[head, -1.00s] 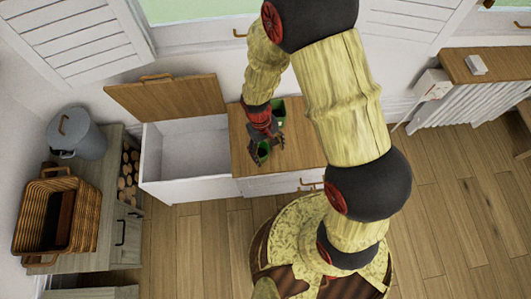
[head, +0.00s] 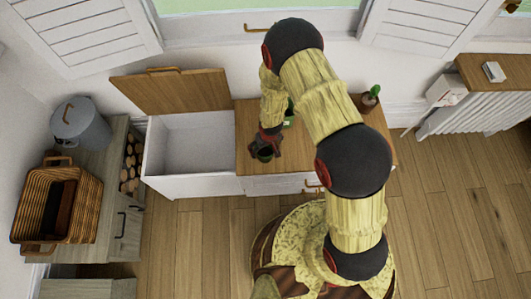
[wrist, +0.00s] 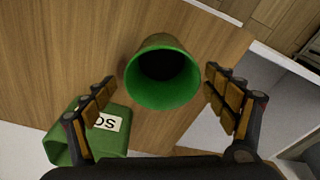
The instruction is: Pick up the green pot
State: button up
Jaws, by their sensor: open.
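The green pot (wrist: 165,97) is on the wooden bench top, its round dark opening facing my wrist camera. In the head view the pot (head: 265,155) is near the bench's front edge, partly covered by my gripper (head: 266,146). In the wrist view my gripper (wrist: 168,103) is open, with one finger on each side of the pot. Gaps show between the pot and both fingers, and nothing is held.
A green container with a white label (wrist: 108,122) stands close by, partly behind the left finger. An open white storage box (head: 188,150) adjoins the bench top (head: 305,170) on the left. A cactus in a small pot (head: 371,97) stands to the right.

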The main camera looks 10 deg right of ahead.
aim_at(264, 153)
jog(key=shift+w+a+f+b, duration=0.15)
jog(key=shift+f+b, duration=0.6)
jog(key=shift+f, duration=0.65)
jog(key=shift+w+a+f+b, duration=0.15)
jog(key=shift+f+b, duration=0.6)
jog(key=shift+f, duration=0.6)
jog(key=shift+r, duration=0.1)
jog(key=c, duration=0.3)
jog(key=c, duration=1.1)
jog(key=shift+c, duration=0.3)
